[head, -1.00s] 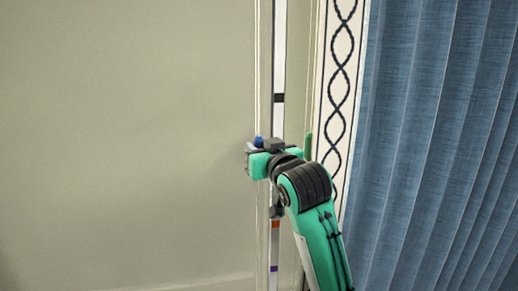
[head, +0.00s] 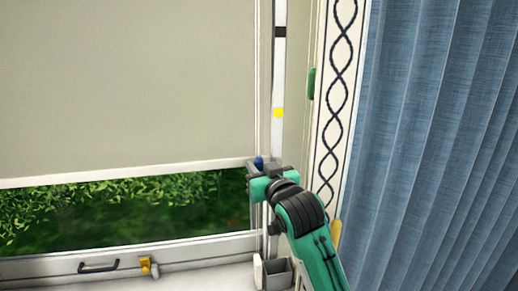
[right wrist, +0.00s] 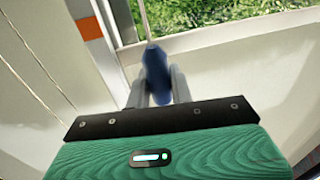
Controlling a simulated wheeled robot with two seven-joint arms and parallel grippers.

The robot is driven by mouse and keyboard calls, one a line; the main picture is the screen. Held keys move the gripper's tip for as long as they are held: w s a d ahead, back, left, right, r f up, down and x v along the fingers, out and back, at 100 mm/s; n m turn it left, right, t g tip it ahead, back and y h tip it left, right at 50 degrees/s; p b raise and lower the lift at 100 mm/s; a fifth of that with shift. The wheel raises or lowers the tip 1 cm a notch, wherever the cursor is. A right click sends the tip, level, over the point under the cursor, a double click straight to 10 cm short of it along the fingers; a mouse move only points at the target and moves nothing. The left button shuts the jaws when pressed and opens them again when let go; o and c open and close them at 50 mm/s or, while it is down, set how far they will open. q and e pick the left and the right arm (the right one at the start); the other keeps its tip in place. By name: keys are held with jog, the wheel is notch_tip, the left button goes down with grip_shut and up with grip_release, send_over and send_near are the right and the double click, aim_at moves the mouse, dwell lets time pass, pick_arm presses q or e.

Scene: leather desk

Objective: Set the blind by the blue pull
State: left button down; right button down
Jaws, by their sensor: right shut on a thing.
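The blind (head: 120,90) is a plain beige sheet with a pale bottom bar (head: 100,175). Window glass with green leaves shows below the bar. The blue pull (head: 259,163) hangs on a thin cord beside a white strip (head: 279,75) with coloured marks, a black one and a yellow one (head: 278,112). My right gripper (head: 258,172) is shut on the pull, near the bar's height. In the right wrist view the blue pull (right wrist: 156,72) sits between the fingers, with an orange mark (right wrist: 89,27) to the left. My left gripper is out of view.
A green pull (head: 311,84) hangs to the right of the strip. A patterned border and a blue curtain (head: 430,150) fill the right. A black handle (head: 98,267) and a brass latch (head: 149,266) are on the window frame. A grey box (head: 276,273) stands below my gripper.

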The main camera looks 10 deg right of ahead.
notch_tip(320, 180, down, 16)
jog(key=b, duration=0.5)
jog(key=shift+f+b, duration=0.15)
jog(key=shift+b, duration=0.25)
jog(key=c, duration=1.3)
grip_release()
jog(key=shift+w, duration=0.1)
jog(key=shift+s+d+b, duration=0.45)
jog(key=shift+s+b, duration=0.1)
jog(key=shift+s, duration=1.7)
jog(key=shift+s+d+b, duration=0.4)
jog(key=shift+s+b, duration=0.15)
jog(key=shift+s, duration=1.75)
jog(key=shift+s+d+b, duration=0.45)
jog(key=shift+s+b, duration=0.1)
jog(key=shift+s, duration=1.7)
